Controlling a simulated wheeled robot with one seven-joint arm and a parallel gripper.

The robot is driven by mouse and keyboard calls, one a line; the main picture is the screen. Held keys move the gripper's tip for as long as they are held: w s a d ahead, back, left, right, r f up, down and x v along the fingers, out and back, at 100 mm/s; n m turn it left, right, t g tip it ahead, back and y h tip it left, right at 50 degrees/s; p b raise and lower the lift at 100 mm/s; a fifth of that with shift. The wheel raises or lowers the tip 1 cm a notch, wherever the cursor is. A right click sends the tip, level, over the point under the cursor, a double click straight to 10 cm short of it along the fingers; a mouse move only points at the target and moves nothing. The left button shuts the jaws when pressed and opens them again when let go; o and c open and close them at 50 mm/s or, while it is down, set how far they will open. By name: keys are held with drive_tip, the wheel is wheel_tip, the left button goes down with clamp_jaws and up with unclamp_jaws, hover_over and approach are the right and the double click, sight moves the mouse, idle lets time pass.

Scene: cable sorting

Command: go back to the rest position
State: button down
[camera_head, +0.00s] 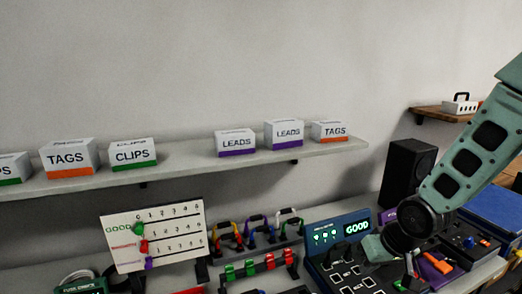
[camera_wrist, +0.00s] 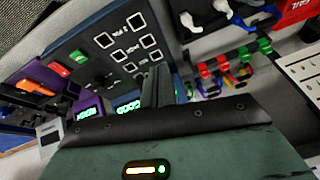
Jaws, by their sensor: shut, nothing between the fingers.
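My green arm comes in from the upper right in the head view and bends at a dark round joint above the right part of the bench. My gripper shows in the wrist view, its dark fingers (camera_wrist: 158,86) together with nothing between them. They are over the cable tester (camera_wrist: 110,55), a dark panel with white-outlined squares. In the head view the tester (camera_head: 340,225) has a screen that reads GOOD. Where the fingertips are in the head view is hard to make out. I cannot tell whether they touch the panel.
A shelf (camera_head: 200,165) along the wall holds several labelled boxes, such as a LEADS box (camera_head: 284,134). A white scoring board (camera_head: 153,236) stands left of a rack of coloured cables (camera_head: 258,231). A black speaker (camera_head: 407,172) and a blue box (camera_head: 492,207) are close to my arm.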

drive_tip(key=s+a+r+n+g+b, duration=0.1)
drive_tip(key=s+a+r+n, duration=0.1)
drive_tip(key=s, duration=0.6)
drive_tip(key=s+a+r+n+g+h+b, duration=0.1)
drive_tip(key=s+a+r+n, duration=0.1)
drive_tip(key=s+a, duration=0.3)
drive_tip(key=s+a+r+n+g+b, duration=0.1)
drive_tip(key=s+a+r+n+b, duration=0.1)
drive_tip(key=s, duration=0.8)
drive_tip(key=shift+s+a+g+h, duration=0.3)
drive_tip(key=shift+s+a+g, duration=0.1)
drive_tip(key=shift+a, duration=0.45)
